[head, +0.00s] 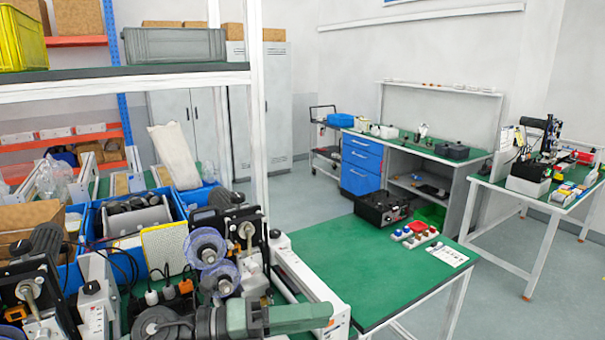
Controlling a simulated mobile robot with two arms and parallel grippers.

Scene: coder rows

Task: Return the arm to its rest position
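My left arm comes in along the bottom edge, in front of the machine. Its grey-green gripper end (300,316) points right, beside the white rail and the near edge of the green table (370,270). It is seen from the side, so I cannot make out the gap between its fingers. I see nothing clearly held in it. My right gripper is not in view.
A coder machine with clear purple reels (206,247) stands close behind the arm. Blue bins (85,222) and cables crowd the left. A white shelf post (258,100) rises nearby. A black case (383,208) and red and blue parts (415,233) lie at the table's far end.

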